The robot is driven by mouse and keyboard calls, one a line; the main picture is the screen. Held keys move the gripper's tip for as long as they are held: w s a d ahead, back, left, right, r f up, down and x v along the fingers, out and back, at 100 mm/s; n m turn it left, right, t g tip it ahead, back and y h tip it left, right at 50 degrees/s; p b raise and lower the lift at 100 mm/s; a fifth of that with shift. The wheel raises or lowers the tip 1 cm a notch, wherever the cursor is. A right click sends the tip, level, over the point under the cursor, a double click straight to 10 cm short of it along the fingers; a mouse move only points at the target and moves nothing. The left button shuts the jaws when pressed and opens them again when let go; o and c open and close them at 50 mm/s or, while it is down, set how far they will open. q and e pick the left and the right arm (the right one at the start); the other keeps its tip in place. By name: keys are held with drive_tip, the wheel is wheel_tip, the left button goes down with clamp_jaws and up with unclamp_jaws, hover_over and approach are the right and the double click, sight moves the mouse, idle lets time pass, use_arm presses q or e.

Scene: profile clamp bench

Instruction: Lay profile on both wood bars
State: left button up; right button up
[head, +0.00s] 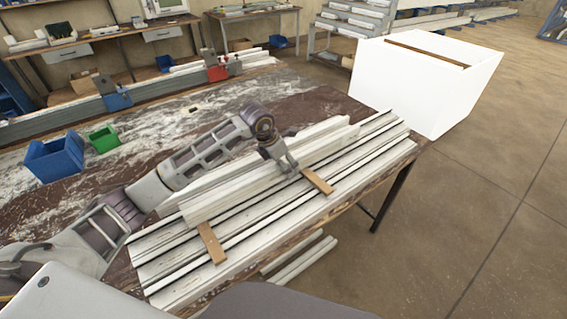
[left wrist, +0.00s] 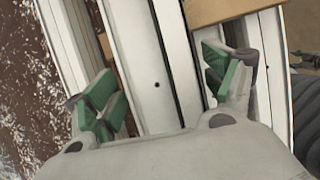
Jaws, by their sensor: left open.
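A long white profile (head: 235,190) lies lengthwise along the bench, over the far parts of two wood bars. The near wood bar (head: 211,243) and the far wood bar (head: 317,181) stick out from its front side; their other ends are hidden in the head view. My left gripper (head: 289,168) is low over the profile, close to the far bar. In the left wrist view the left gripper (left wrist: 165,95) is open, its green-padded fingers on either side of the white profile (left wrist: 140,60). My right gripper is not in view.
Several white strips with dark grooves (head: 165,266) cover the bench's front under the bars. A blue bin (head: 53,160) and a green bin (head: 104,139) stand at the back left. A large white box (head: 430,90) stands beyond the bench's right end.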

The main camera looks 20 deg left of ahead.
use_arm(q)
drive_tip(key=shift+s+a+r, duration=0.15)
drive_tip(key=shift+a+r, duration=0.05)
drive_tip(key=shift+r, duration=0.4)
drive_tip(key=b+v, duration=0.1)
drive_tip(key=v, duration=0.8)
drive_tip(key=shift+s+r, duration=0.1)
drive_tip(key=shift+v, duration=0.8)
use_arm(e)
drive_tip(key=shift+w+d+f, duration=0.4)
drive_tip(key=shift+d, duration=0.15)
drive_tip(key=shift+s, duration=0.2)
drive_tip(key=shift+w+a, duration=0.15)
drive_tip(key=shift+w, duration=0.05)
